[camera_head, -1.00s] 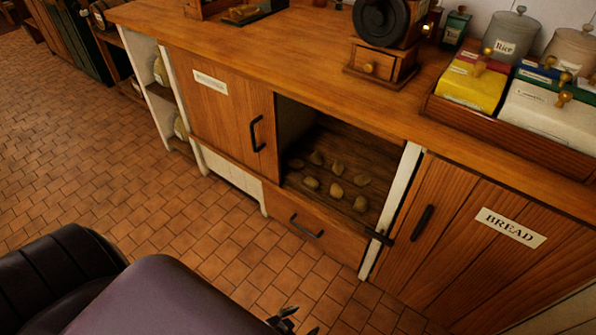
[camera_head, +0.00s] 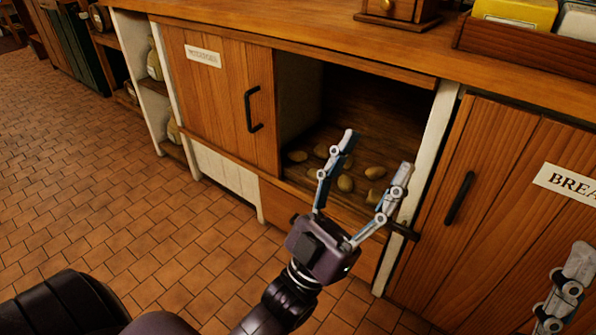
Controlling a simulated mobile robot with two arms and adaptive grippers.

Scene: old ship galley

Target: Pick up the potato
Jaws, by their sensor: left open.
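Several small brown potatoes lie loose on the floor of an open cupboard compartment (camera_head: 385,110). One potato (camera_head: 375,172) shows between the fingers of my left gripper (camera_head: 377,151); another potato (camera_head: 297,156) lies at the left. My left gripper is open and empty, its fingers pointing up toward the compartment opening. Its fingers partly cover some potatoes, and I cannot tell how far it is from them. Part of my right gripper (camera_head: 566,290) shows at the lower right, in front of the bread cupboard; its opening cannot be judged.
A closed wooden door (camera_head: 222,105) with a black handle borders the opening on the left, and a white post (camera_head: 425,160) on the right. A dark latch (camera_head: 402,231) sticks out by the post. The bread door (camera_head: 500,190) is shut. The tiled floor at left is clear.

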